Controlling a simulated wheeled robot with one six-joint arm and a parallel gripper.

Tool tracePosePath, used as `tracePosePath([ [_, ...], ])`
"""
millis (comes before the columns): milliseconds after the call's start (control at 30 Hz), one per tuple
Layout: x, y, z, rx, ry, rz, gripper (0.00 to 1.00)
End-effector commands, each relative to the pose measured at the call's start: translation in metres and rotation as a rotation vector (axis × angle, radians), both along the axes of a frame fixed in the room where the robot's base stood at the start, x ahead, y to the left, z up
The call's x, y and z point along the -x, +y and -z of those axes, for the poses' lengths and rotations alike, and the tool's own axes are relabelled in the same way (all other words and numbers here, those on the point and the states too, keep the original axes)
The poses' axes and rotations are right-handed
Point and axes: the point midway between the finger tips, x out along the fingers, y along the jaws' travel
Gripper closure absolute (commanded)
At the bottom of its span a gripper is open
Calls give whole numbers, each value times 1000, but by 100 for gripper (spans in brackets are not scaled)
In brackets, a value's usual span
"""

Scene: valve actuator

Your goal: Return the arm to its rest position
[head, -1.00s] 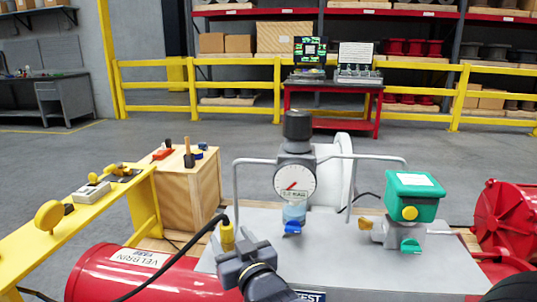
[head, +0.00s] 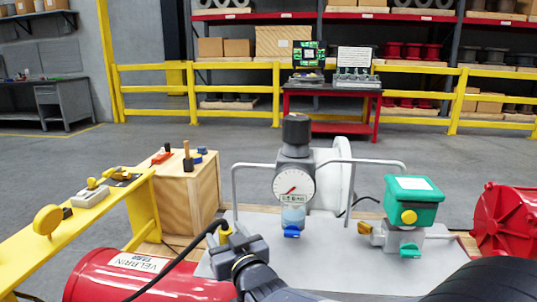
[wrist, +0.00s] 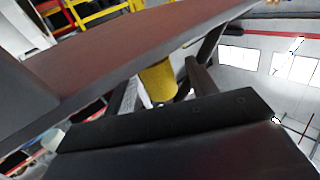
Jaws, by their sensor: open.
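My arm comes in from the bottom right of the head view. My gripper (head: 232,250) is low over the grey bench plate, left of the regulator with the round gauge (head: 294,187). In the wrist view my gripper's fingers (wrist: 163,75) are apart, with a yellow cylindrical part (wrist: 157,82) showing between or beyond them. In the head view a yellow plug (head: 226,233) with a black cable is just behind the gripper, mostly hidden. I cannot tell whether the fingers touch it.
A green-topped valve actuator (head: 412,201) stands right of the regulator, and bent metal tubes rise around the gauge. A yellow rail (head: 90,215) and wooden box (head: 178,195) are at left. Red cylinders (head: 130,275) lie at lower left and right. The space above the plate's front is fairly open.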

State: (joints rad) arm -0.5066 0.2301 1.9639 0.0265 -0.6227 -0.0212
Motion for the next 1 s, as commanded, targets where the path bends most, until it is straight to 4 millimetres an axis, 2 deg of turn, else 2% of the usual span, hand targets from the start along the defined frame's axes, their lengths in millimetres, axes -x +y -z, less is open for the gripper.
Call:
tracePosePath([
  [100,5,-3,8,0,0,0,46],
  [267,26,-14,2,0,-1,0,46],
  [733,98,-52,3,-1,-2,0,46],
  [800,81,-43,7,0,0,0,46],
  [1000,49,-26,7,0,1,0,46],
])
